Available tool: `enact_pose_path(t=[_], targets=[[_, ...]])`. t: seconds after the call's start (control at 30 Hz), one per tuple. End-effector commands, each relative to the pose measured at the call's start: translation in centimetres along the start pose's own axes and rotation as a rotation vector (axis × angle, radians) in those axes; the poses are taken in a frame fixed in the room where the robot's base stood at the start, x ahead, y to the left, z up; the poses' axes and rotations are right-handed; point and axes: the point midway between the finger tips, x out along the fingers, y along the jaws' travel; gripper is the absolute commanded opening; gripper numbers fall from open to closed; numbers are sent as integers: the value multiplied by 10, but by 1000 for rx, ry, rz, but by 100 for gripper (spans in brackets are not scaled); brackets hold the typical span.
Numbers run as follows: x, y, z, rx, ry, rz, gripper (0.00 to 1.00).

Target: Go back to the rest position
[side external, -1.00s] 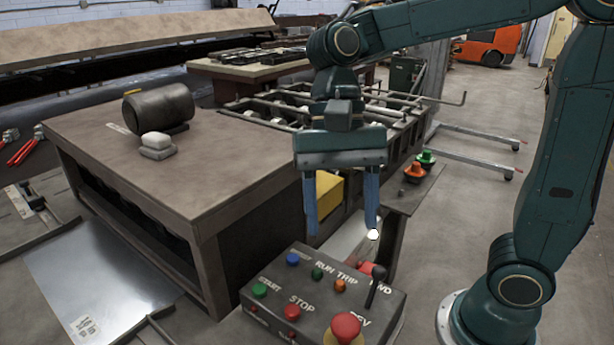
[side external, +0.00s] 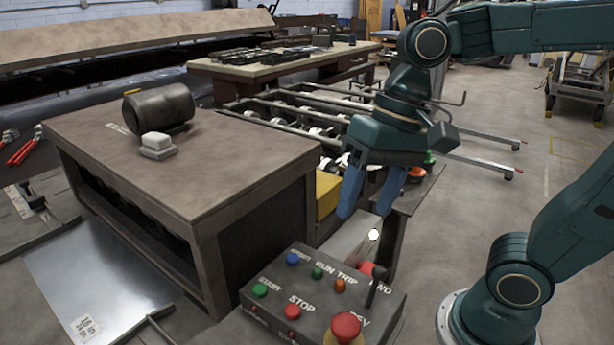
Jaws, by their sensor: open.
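My gripper (side external: 366,210) has two blue fingers pointing down and slightly left, spread apart with nothing between them. It hangs tilted in the air behind the control box (side external: 322,300), above and clear of its buttons and lever. The control box has green, red, blue and orange buttons, a black lever (side external: 376,287) and a large red mushroom button (side external: 346,327). The orange and green buttons on the small stand (side external: 408,203) are partly hidden behind my gripper.
A brown bench (side external: 170,160) at left carries a dark cylinder (side external: 158,108) and a pale block (side external: 157,146). A roller frame (side external: 300,118) stands behind my gripper. A metal sheet (side external: 95,275) lies at lower left. Open floor lies at right.

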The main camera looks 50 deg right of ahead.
Motion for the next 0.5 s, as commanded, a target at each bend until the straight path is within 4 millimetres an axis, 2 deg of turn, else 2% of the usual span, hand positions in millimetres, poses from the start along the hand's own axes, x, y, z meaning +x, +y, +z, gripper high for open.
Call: enact_pose_path(t=[0.5], targets=[[-12,69,-6,-342,321,90,59]])
